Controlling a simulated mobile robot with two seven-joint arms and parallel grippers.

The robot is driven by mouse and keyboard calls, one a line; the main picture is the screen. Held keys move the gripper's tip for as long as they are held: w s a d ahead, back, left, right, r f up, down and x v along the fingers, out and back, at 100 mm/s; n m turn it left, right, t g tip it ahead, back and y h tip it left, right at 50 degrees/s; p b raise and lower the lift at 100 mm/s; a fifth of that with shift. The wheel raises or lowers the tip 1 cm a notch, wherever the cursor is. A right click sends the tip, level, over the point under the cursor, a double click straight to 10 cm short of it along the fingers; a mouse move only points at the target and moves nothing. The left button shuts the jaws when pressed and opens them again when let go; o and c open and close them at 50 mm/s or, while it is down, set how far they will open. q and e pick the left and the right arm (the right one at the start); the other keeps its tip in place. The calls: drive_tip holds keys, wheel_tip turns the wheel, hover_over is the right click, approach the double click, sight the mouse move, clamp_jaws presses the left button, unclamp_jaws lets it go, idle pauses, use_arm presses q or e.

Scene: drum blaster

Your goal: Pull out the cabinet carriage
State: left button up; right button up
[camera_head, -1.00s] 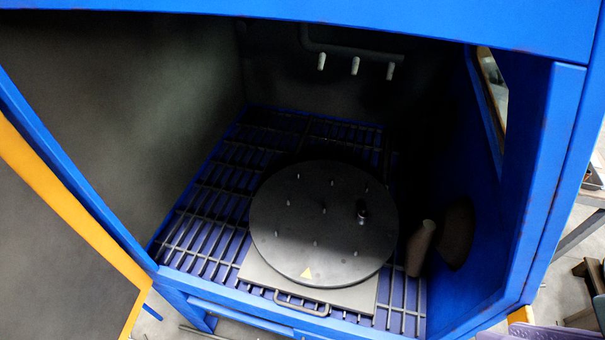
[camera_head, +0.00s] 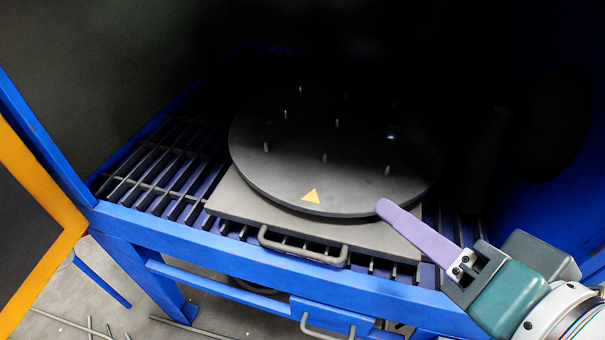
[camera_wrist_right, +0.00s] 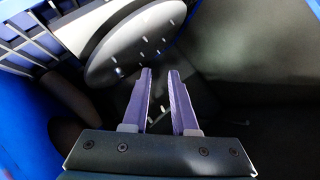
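The cabinet carriage is a grey plate (camera_head: 228,196) carrying a round dark turntable (camera_head: 330,165) with several small pegs and a yellow triangle. It rests inside the blue cabinet on the slatted grate. Its grey handle (camera_head: 300,247) sits at the plate's front edge, above the blue front rail. My right gripper (camera_head: 383,208) shows purple fingers to the right of the handle, by the turntable's front right edge, not on the handle. In the right wrist view its two fingers (camera_wrist_right: 160,75) are apart with nothing between them, and the turntable (camera_wrist_right: 135,42) lies beyond. My left gripper is not in view.
The blue cabinet's front rail (camera_head: 250,280) runs below the opening. A second, lower handle (camera_head: 325,330) sits under it. An open door with a yellow edge (camera_head: 45,190) stands at the left. The cabinet's interior is dark at the back and right.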

wheel_tip(320, 180, down, 15)
drive_tip(key=a+m+t+y+b, duration=0.3)
drive_tip(key=b, duration=1.1)
drive_tip(key=m+t+y+b, duration=0.2)
drive_tip(key=b, duration=0.8)
approach(306, 269)
wheel_tip(306, 269, up, 3)
drive_tip(key=b+x, duration=0.2)
drive_tip(key=x, duration=0.8)
drive_tip(key=shift+r, duration=0.1)
drive_tip(key=shift+c, duration=0.3)
clamp_jaws()
